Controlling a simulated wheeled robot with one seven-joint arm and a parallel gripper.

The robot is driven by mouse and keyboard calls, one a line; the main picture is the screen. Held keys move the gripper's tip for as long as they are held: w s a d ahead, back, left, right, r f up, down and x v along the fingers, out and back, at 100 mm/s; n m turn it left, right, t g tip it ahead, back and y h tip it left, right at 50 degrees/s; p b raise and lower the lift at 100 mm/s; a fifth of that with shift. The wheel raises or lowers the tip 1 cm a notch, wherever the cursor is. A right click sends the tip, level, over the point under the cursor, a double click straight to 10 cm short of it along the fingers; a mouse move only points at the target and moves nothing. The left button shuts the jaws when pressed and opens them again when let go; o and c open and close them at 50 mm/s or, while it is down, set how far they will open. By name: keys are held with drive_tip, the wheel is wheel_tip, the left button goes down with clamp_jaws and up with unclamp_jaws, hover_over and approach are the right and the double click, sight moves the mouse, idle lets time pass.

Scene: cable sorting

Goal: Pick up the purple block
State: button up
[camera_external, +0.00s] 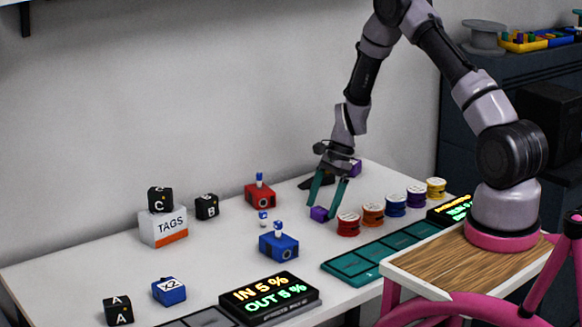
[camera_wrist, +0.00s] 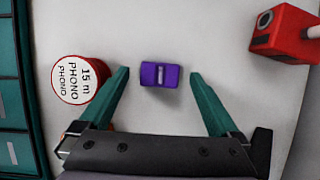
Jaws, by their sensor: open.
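A small purple block (camera_external: 319,213) lies on the white table, left of the row of cable spools. In the wrist view the purple block (camera_wrist: 160,74) sits between and just beyond my two teal fingers, with a pale slot across its middle. My gripper (camera_external: 328,190) points down over the block in the external view, fingers apart. In the wrist view my gripper (camera_wrist: 159,75) is open and empty, with bare table on both sides of the block.
A red spool (camera_external: 348,224) stands close to the right of the block; in the wrist view the spool labelled phono (camera_wrist: 82,80) is near my left finger. A red box (camera_wrist: 284,34) is at upper right. A blue box (camera_external: 279,246) and teal tray (camera_external: 350,264) are in front.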

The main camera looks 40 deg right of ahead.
drive_tip(key=shift+a+f, duration=0.15)
drive_tip(key=shift+f, duration=0.3)
drive_tip(key=c, duration=1.4)
drive_tip(key=shift+w+r, duration=0.1)
drive_tip(key=shift+r, duration=0.05)
drive_tip(key=shift+c, duration=0.2)
